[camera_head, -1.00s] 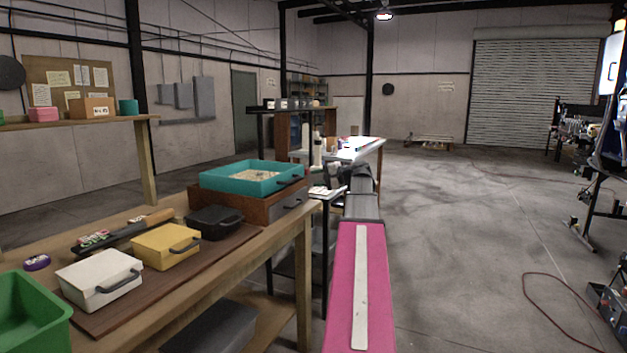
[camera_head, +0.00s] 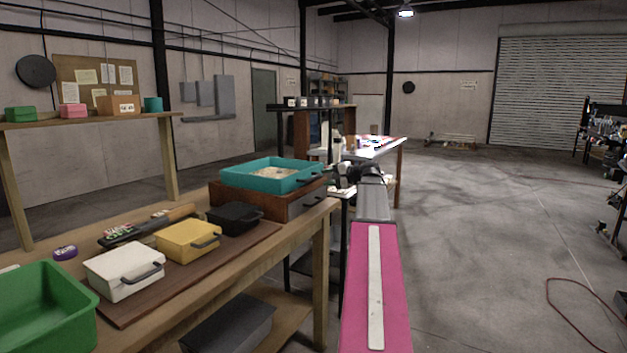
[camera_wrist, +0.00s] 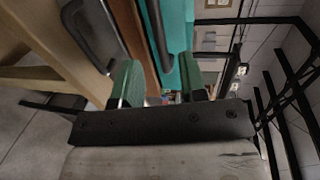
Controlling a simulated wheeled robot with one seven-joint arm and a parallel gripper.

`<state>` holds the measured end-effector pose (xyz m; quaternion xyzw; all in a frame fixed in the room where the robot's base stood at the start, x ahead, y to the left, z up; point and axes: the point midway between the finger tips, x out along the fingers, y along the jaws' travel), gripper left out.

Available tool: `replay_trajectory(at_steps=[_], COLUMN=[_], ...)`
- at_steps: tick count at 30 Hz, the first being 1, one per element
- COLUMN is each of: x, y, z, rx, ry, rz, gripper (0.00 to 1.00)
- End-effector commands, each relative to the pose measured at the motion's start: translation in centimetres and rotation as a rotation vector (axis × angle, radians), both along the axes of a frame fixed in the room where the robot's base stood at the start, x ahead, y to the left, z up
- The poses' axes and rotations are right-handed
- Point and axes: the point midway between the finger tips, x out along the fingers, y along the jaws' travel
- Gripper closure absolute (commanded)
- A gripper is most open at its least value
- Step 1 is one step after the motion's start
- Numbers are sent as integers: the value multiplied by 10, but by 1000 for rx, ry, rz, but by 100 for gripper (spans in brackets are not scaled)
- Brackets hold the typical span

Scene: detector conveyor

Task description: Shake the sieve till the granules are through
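The teal square sieve (camera_head: 236,180) holds pale granules (camera_head: 272,174) and rests on a brown wooden box (camera_head: 262,205) at the bench's far end. Its dark handle (camera_head: 305,179) sticks out toward my gripper (camera_head: 340,176), which is just to its right. In the wrist view, my gripper (camera_wrist: 160,80) is open, with its two green-padded fingers apart. The sieve's handle (camera_wrist: 155,30) lies ahead, between the finger lines, with the teal wall (camera_wrist: 180,28) behind it. I cannot see anything held between the fingers. The sieve's mesh and underside are hidden.
The wooden box has its own handle (camera_wrist: 90,38), close to one finger. White (camera_head: 124,270), yellow (camera_head: 184,240) and black (camera_head: 236,217) lidded boxes line the bench, with a green bin (camera_head: 45,310) nearer. Open floor (camera_head: 470,230) lies to the right.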

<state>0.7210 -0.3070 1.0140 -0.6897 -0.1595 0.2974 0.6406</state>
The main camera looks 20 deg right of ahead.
Motion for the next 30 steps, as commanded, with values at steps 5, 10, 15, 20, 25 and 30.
replay_trajectory(at_steps=[5,10,15,20,25,30], x=[27,43,51,52,52,52], y=[20,33,40,41,41,41], z=[-6,-11,-14,-14,-14,-14], rx=[-1,0,0,0,0,0], ry=[0,1,1,0,0,0], rz=[2,1,1,1,0,1], gripper=[61,61,61,61,68,100])
